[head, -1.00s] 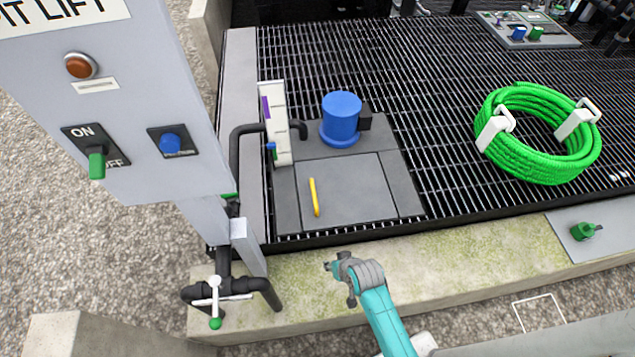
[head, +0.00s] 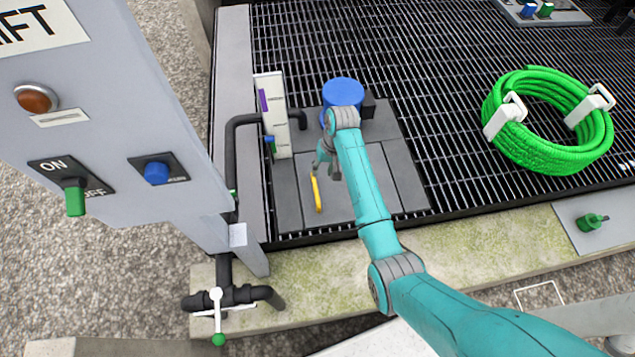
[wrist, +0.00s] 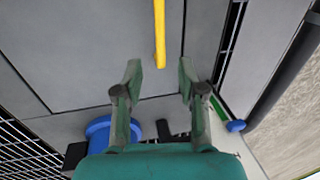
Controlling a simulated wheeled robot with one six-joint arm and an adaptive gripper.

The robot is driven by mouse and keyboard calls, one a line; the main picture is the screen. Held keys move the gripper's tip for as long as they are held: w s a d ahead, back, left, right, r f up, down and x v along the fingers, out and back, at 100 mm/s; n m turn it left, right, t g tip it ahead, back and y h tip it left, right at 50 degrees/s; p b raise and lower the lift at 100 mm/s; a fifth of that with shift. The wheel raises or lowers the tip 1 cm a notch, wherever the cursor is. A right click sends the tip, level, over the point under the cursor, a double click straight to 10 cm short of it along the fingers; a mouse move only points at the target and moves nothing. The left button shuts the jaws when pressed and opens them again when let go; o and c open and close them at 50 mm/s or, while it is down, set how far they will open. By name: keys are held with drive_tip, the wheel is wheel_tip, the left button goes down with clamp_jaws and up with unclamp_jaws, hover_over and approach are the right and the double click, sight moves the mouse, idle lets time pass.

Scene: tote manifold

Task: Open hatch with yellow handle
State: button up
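The yellow handle (head: 316,193) is a thin bar on the left part of the flat grey hatch (head: 362,190), set in the grating. The hatch lies flat and level with the panels around it. My gripper (head: 326,171) is over the hatch near the far end of the yellow handle. In the wrist view the gripper (wrist: 158,78) is open, with a finger on each side. The yellow handle (wrist: 160,32) ends between the fingertips or just beyond them. Nothing is held, and I cannot tell the height of the fingertips above the hatch.
A blue cylinder (head: 343,92) and a white gauge panel (head: 272,115) stand behind the hatch. A coiled green hose (head: 545,150) lies to the right. A grey control box (head: 110,110) stands at the left. Bare grating (head: 445,120) lies between hatch and hose.

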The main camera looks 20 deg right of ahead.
sight(316, 188)
drive_tip(key=f, duration=0.3)
drive_tip(key=a+f, duration=0.1)
drive_tip(key=f, duration=0.3)
drive_tip(key=a+f, duration=0.1)
drive_tip(key=f, duration=0.2)
drive_tip(key=shift+w+f, duration=0.15)
drive_tip(key=shift+f, duration=0.05)
clamp_jaws()
